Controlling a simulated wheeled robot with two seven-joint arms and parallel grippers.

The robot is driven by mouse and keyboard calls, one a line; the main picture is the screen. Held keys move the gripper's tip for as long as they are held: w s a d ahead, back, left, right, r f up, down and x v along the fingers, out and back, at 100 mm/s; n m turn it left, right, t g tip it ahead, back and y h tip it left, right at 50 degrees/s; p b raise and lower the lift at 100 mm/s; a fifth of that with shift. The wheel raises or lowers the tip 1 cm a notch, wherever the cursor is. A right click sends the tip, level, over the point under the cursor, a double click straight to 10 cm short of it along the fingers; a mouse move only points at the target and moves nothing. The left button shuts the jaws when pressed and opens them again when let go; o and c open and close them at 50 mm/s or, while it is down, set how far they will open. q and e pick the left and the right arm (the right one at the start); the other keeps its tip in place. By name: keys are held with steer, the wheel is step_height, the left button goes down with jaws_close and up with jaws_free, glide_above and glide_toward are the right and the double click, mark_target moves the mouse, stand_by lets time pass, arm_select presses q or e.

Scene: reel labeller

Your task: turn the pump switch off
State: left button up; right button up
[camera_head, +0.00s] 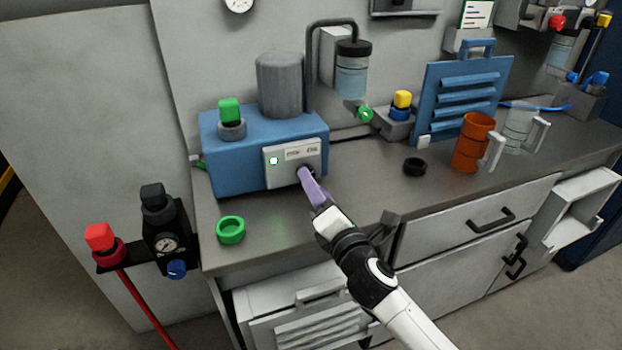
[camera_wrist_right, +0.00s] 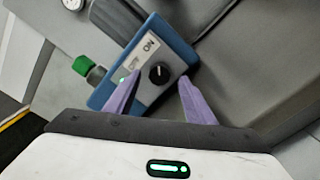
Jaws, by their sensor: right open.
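The pump (camera_head: 235,165) is a blue box on the bench with a grey motor (camera_head: 281,85) on top. Its pale front panel (camera_head: 291,163) has a lit green lamp (camera_head: 273,160) and a label strip. The switch is a round black knob (camera_wrist_right: 158,74) with a white pointer mark; the wrist view shows "ON" and a fainter second word beside it. My right gripper (camera_head: 309,180) is at the panel, partly hiding the knob in the head view. In the right wrist view its purple fingers (camera_wrist_right: 162,82) are apart, one each side of the knob; contact cannot be told. My left gripper is not in view.
A green ring (camera_head: 231,230) lies at the bench's front left. A black ring (camera_head: 414,167), an orange mug (camera_head: 472,142) and a blue louvred panel (camera_head: 463,95) are to the right. A gauge assembly (camera_head: 165,240) and red knob (camera_head: 100,237) stand off the left edge.

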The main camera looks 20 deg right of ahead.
steer(key=shift+w+a, duration=0.1)
steer(key=shift+w, duration=1.65)
steer(key=c, duration=1.1)
steer(key=shift+o, duration=0.2)
